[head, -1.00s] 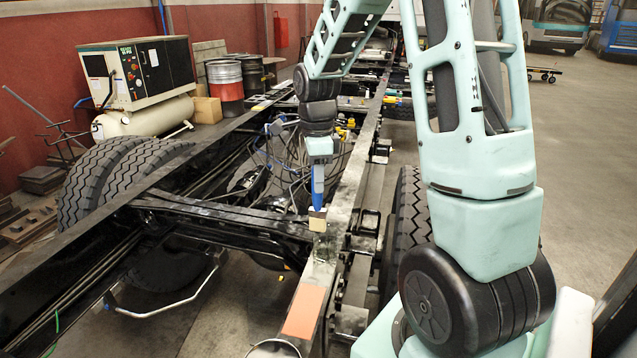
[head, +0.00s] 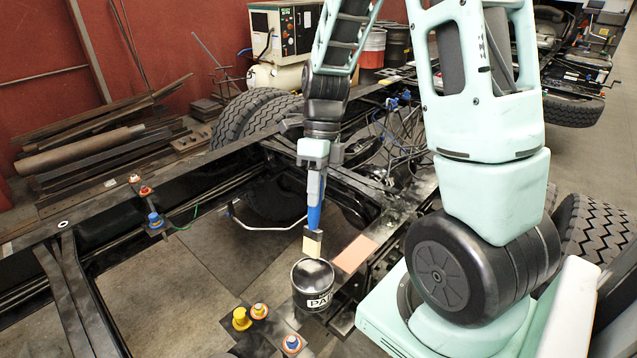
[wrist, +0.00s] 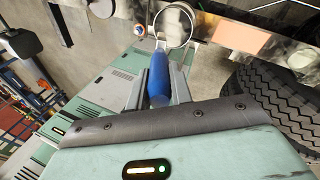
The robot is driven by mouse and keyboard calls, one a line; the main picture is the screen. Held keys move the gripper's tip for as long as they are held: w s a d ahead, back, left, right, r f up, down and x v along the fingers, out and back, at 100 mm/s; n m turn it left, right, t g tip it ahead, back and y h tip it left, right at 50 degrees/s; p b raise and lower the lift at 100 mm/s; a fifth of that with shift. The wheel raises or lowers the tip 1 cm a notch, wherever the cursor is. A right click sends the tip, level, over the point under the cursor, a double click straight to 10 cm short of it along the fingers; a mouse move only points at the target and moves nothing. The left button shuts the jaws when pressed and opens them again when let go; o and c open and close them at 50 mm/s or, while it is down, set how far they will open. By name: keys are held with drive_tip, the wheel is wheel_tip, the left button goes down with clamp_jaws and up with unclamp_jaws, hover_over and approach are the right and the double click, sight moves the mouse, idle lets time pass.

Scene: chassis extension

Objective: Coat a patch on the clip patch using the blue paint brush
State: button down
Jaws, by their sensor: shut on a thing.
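My gripper (head: 315,188) is shut on the blue paint brush (head: 314,217), held upright with its pale bristles down. The bristle end is just above or at the top of a black paint can (head: 313,300); I cannot tell if they touch. A salmon-orange patch (head: 354,254) lies on the chassis rail, right of the can and apart from the brush. In the wrist view the blue handle (wrist: 160,78) sits between the fingers, the can's round rim (wrist: 189,14) shows beyond it, and the patch (wrist: 243,40) is to the right. The bristles are hidden there.
The dark chassis rails (head: 200,203) and crossmembers surround open floor gaps. Large tyres (head: 250,112) stand behind, and another (head: 600,235) is at the right. Metal stock (head: 90,145) lies by the red wall.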

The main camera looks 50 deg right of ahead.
sight(317, 216)
drive_tip(key=shift+f+b, duration=3)
drive_tip(key=shift+f, duration=0.55)
idle(0.7)
wheel_tip(317, 216, up, 7)
drive_tip(key=p, duration=0.8)
drive_tip(key=shift+r, duration=0.15)
idle(0.8)
